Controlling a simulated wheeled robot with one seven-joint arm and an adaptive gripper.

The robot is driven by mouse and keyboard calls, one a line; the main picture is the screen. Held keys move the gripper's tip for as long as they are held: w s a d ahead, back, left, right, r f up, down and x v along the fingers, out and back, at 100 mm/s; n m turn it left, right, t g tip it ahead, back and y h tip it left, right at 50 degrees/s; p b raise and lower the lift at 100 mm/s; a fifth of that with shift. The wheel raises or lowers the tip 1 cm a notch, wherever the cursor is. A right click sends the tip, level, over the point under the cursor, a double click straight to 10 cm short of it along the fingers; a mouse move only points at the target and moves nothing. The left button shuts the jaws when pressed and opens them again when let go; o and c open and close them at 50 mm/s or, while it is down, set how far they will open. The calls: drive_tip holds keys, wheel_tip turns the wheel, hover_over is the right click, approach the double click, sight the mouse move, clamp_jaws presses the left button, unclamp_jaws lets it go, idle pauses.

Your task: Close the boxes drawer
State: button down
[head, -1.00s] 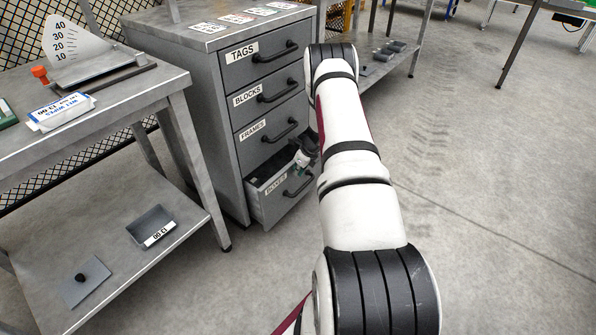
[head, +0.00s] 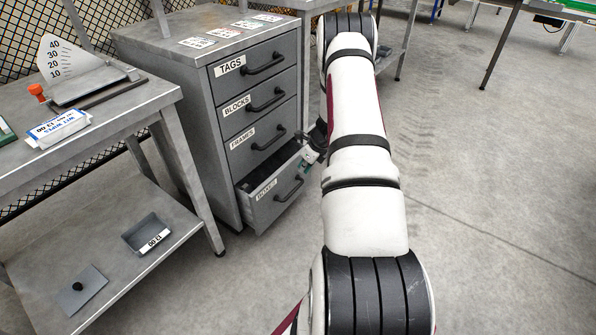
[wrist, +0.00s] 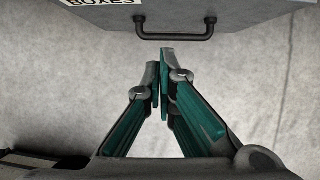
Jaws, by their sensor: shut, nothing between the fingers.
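The boxes drawer (head: 262,212) is the lowest drawer of the grey cabinet (head: 213,150) and stands partly pulled out. Its front has a BOXES label and a dark bar handle (head: 290,190). In the wrist view the drawer front (wrist: 240,12) and handle (wrist: 175,36) are at the top edge. My gripper (wrist: 161,68) is shut and empty, with its fingertips just below the handle in that picture and apart from it. In the head view my gripper (head: 308,160) shows small beside the drawer's right end, mostly hidden behind my arm.
The tags (head: 250,66), blocks (head: 253,104) and frames (head: 256,143) drawers above are shut. A metal workbench (head: 150,100) with a lower shelf stands left of the cabinet. Another bench stands behind my arm. The floor (head: 480,200) to the right is clear.

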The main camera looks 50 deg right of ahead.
wheel_tip(320, 180, down, 2)
drive_tip(key=s+t, duration=0.2)
drive_tip(key=s, duration=0.1)
drive_tip(key=t+b, duration=0.2)
drive_tip(key=b, duration=0.2)
approach(283, 178)
drive_tip(key=x, duration=0.4)
drive_tip(key=shift+w+f, duration=0.1)
drive_tip(key=shift+f, duration=0.3)
drive_tip(key=shift+a, duration=0.1)
drive_tip(key=shift+w, duration=0.15)
